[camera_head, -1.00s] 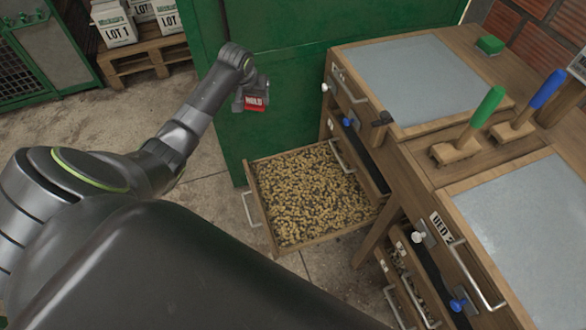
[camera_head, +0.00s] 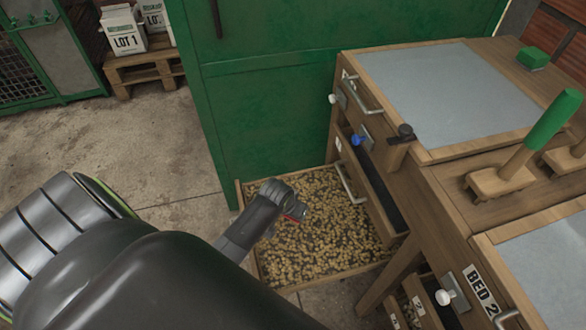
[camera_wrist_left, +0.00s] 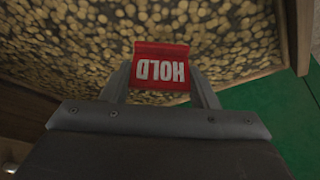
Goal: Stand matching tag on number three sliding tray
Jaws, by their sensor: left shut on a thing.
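The red tag reading HOLD (camera_wrist_left: 161,68) is held in my left gripper (camera_wrist_left: 163,84). In the head view only a red sliver of the tag (camera_head: 291,218) shows beside my left gripper (camera_head: 295,208). The gripper is over a pulled-out tray (camera_head: 243,225) filled with pale beans. The tag's face appears upside down in the wrist view, with beans behind it. I cannot tell how high it is above the beans. No tray number is clearly readable on this tray. My right gripper is out of view.
A green cabinet (camera_head: 265,110) stands directly behind the tray. The wooden bed table (camera_head: 440,150) is to the right, with a second table marked BED 2 (camera_head: 482,290) nearer. A green-handled tool (camera_head: 540,130) rests on wood. Open floor (camera_head: 150,150) lies left.

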